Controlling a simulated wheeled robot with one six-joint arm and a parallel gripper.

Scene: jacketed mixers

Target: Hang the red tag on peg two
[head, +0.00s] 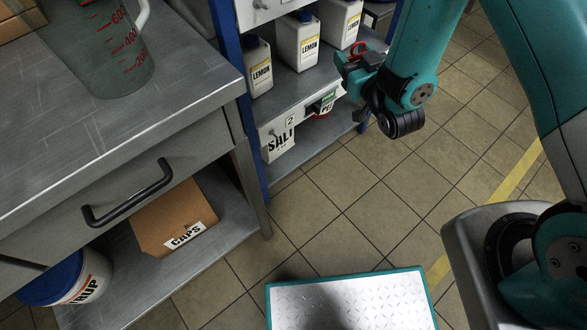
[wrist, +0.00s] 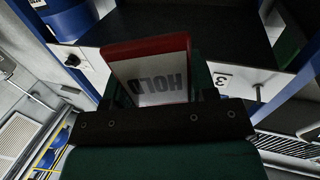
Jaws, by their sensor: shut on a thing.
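The red tag, with a pale face reading HOLD upside down, shows in the wrist view (wrist: 150,70) and as a small red patch in the head view (head: 358,48). My gripper (head: 352,68) is shut on it in front of the shelf unit. A plate marked 2 (head: 290,121) is on the lower shelf edge in the head view, left of and below my gripper, with a gap between. Its peg is too small to make out clearly. The wrist view shows a plate marked 3 (wrist: 222,80) right of the tag, with a peg (wrist: 258,92) beside it.
White LEMON bottles (head: 304,42) stand on the shelf above. A green item (head: 327,98) is at the shelf edge right of plate 2. A steel bench (head: 150,120) with a jug (head: 105,50) is on the left. The tiled floor is clear (head: 345,200).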

